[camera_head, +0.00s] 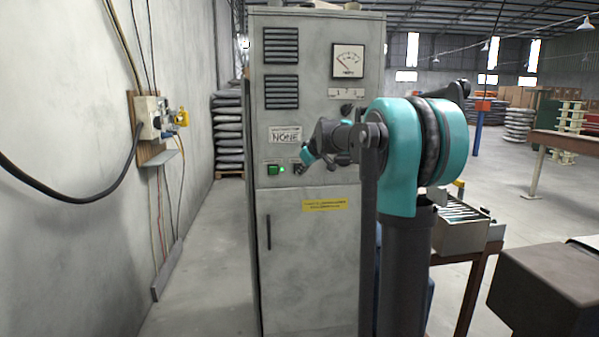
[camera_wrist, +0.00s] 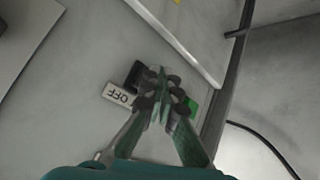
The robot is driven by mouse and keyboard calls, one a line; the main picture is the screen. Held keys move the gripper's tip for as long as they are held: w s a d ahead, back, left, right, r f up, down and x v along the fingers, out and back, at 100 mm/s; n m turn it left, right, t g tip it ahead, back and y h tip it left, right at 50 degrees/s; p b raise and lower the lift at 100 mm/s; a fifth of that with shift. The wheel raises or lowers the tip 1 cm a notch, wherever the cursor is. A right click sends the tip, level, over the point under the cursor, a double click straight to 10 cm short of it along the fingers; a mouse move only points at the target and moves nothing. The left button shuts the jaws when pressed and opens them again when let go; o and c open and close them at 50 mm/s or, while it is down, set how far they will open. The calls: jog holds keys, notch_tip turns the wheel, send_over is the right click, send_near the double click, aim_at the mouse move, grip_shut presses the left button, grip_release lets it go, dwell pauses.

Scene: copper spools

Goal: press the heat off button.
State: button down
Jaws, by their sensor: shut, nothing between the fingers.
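The heat off button is a dark button (camera_wrist: 134,74) next to a label (camera_wrist: 119,96) reading OFF, which appears upside down in the wrist view. A green lit button (camera_head: 273,169) sits on the grey cabinet (camera_head: 306,250); it also shows in the wrist view (camera_wrist: 193,106), partly behind my fingers. My gripper (camera_wrist: 160,74) is shut and empty, its tips in front of the panel between the dark and green buttons. In the head view my gripper (camera_head: 302,165) is just right of the green button. I cannot tell whether the tips touch the panel.
The cabinet carries a gauge (camera_head: 348,61), vents and a NONE sign (camera_head: 285,134) above the buttons, and a yellow label (camera_head: 325,205) below. A wall box with cables (camera_head: 150,118) is at left. A bench with a metal tray (camera_head: 460,235) is at right. The left floor is clear.

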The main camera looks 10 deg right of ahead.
jog(key=shift+w, duration=0.45)
dwell(0.4)
dwell(0.3)
jog(key=shift+s, duration=0.95)
jog(key=shift+s, duration=2.45)
jog(key=s+d+f+m+g+h, duration=0.1)
jog(key=s+d+f+m+g, duration=0.1)
jog(key=s+f, duration=1.4)
jog(key=s+d+f+m+g+h, duration=0.1)
jog(key=s+f+m, duration=0.4)
jog(key=s+f, duration=1.2)
jog(key=s+g+h, duration=0.1)
jog(key=s, duration=0.5)
jog(key=shift+s+d+m+g, duration=0.3)
jog(key=shift+d+g, duration=0.1)
